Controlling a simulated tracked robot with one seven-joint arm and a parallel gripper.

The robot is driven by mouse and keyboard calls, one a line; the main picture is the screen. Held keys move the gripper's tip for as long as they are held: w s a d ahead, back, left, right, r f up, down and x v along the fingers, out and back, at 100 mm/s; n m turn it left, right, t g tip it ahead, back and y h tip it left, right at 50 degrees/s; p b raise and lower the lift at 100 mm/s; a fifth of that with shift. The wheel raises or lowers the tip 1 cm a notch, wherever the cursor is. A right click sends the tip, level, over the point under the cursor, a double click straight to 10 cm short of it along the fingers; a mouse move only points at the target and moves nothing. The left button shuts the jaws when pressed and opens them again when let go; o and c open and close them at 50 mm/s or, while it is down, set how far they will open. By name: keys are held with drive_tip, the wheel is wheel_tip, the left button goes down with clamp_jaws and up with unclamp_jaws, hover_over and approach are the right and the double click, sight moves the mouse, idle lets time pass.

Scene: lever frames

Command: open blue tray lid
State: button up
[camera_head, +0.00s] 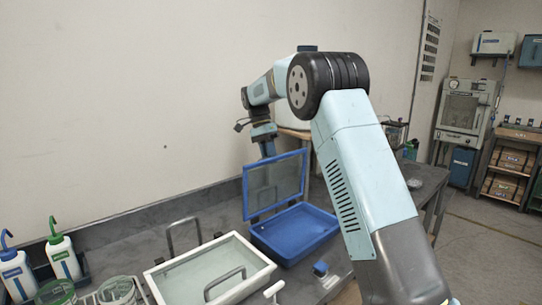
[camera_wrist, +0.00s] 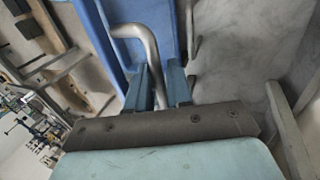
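The blue tray (camera_head: 296,233) sits on the grey bench in the head view. Its blue-framed lid with a clear panel (camera_head: 273,187) stands raised, close to upright, along the tray's left back side. My gripper (camera_head: 267,150) is at the lid's top edge, partly hidden behind it. In the wrist view, the blue lid frame (camera_wrist: 103,38) is close ahead. A bent grey metal handle (camera_wrist: 143,36) runs down from it between the two fingers of my gripper (camera_wrist: 161,84), which appear closed on it.
A white tray with handles (camera_head: 205,270) stands left of the blue tray. Two white bottles (camera_head: 62,258) and round glass dishes (camera_head: 116,291) are farther left. The wall (camera_head: 130,100) is close behind. A glass-sided device (camera_head: 395,131) stands on the bench behind my arm.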

drive_tip(key=shift+o, duration=1.4)
drive_tip(key=shift+r, duration=0.2)
drive_tip(key=shift+r, duration=0.1)
drive_tip(key=v, duration=0.7)
drive_tip(key=shift+w+r, duration=0.1)
drive_tip(key=shift+w, duration=0.05)
